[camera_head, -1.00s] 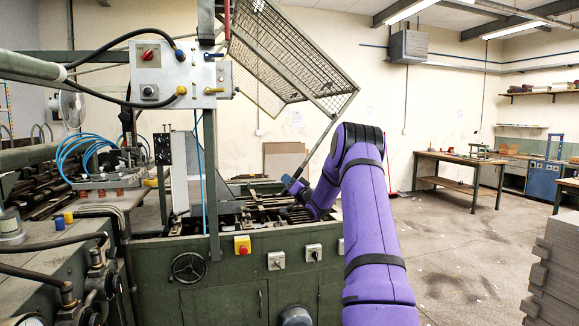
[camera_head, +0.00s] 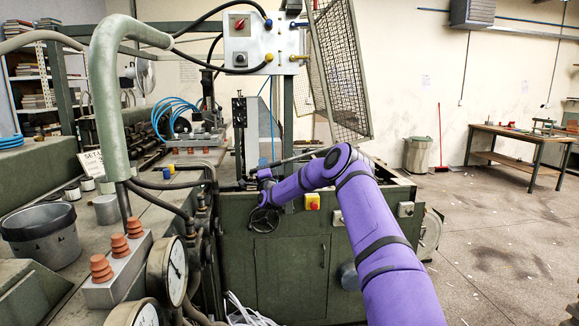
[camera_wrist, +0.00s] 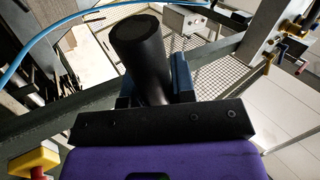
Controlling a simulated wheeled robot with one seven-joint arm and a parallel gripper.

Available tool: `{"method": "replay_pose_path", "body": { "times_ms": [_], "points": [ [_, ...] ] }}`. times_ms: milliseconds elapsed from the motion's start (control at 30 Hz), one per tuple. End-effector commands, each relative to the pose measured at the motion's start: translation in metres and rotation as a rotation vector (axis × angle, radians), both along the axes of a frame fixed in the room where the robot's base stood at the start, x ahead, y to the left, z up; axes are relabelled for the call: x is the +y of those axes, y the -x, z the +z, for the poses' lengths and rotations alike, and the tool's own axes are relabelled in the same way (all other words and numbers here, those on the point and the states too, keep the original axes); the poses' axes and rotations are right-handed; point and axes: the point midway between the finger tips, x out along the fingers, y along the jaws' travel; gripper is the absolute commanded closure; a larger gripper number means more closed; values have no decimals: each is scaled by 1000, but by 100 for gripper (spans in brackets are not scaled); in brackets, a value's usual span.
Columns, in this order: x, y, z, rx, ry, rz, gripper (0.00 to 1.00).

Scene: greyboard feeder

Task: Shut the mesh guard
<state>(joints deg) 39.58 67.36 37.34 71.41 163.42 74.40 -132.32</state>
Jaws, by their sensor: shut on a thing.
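The mesh guard (camera_head: 340,75) is a grey wire-mesh panel in a metal frame, hanging steeply tilted above the right part of the green machine (camera_head: 290,260) in the head view. Open space shows between its lower edge and the machine bed. Its mesh also shows behind my gripper in the wrist view (camera_wrist: 220,72). My gripper (camera_wrist: 153,85) is shut on a black cylindrical handle (camera_wrist: 140,42), which stands up between the blue-grey fingers. In the head view my gripper (camera_head: 260,180) is low at the machine's front edge, small and partly hidden by my wrist.
A switch box (camera_head: 249,43) hangs left of the guard on a post. A yellow-and-red button (camera_head: 312,201) and a handwheel (camera_head: 264,220) are on the machine front. Hoses and gauges (camera_head: 172,272) crowd the left.

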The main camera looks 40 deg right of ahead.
Motion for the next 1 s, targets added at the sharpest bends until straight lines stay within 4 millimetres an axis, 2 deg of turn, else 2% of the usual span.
{"method": "replay_pose_path", "body": {
  "times_ms": [33,200,400,600,1000],
  "points": [
    [16,-10,1,-14,-26,4,100],
    [61,-38,13,-57,-99,2,100],
    [99,-62,28,-96,-158,-1,100],
    [120,-75,38,-119,-192,-3,100],
    [132,-81,45,-131,-208,4,100]
  ]
}}
